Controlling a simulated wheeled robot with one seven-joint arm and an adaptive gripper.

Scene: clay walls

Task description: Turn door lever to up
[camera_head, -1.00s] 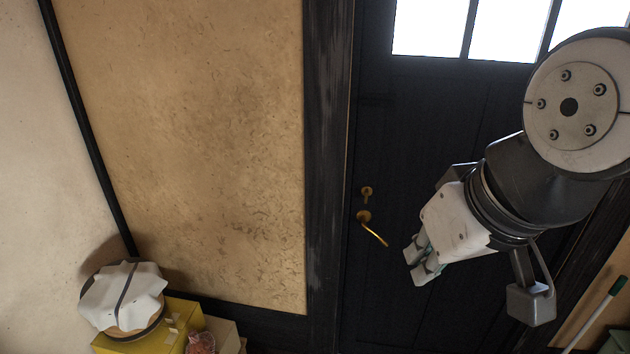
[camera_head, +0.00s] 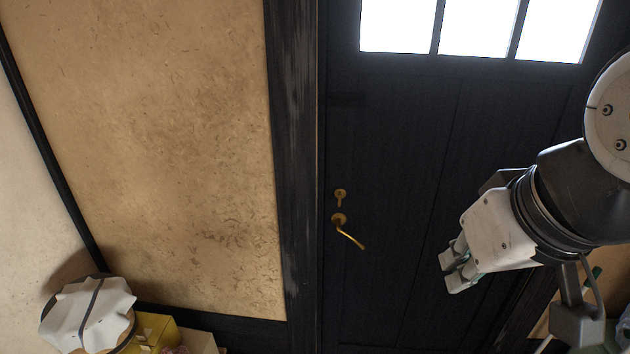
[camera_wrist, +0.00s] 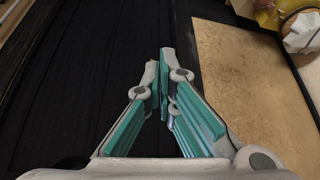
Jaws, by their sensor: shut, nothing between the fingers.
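The brass door lever (camera_head: 350,237) is on the dark door (camera_head: 400,130), near its left edge, in the head view. Its handle slopes down to the right from its round rose. A brass lock plate (camera_head: 340,196) sits just above it. My gripper (camera_head: 452,271) is to the right of the lever and a little lower in the picture, apart from it. Its fingers are shut and empty. In the wrist view, my gripper (camera_wrist: 165,85) shows its fingertips together with teal pads. The lever cannot be made out in the wrist view.
A dark door post (camera_head: 293,150) and a tan clay wall (camera_head: 150,150) are left of the door. A white-covered round object (camera_head: 88,312) and a yellow box (camera_head: 155,332) stand at the lower left. Bright window panes (camera_head: 478,25) are in the door's upper part.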

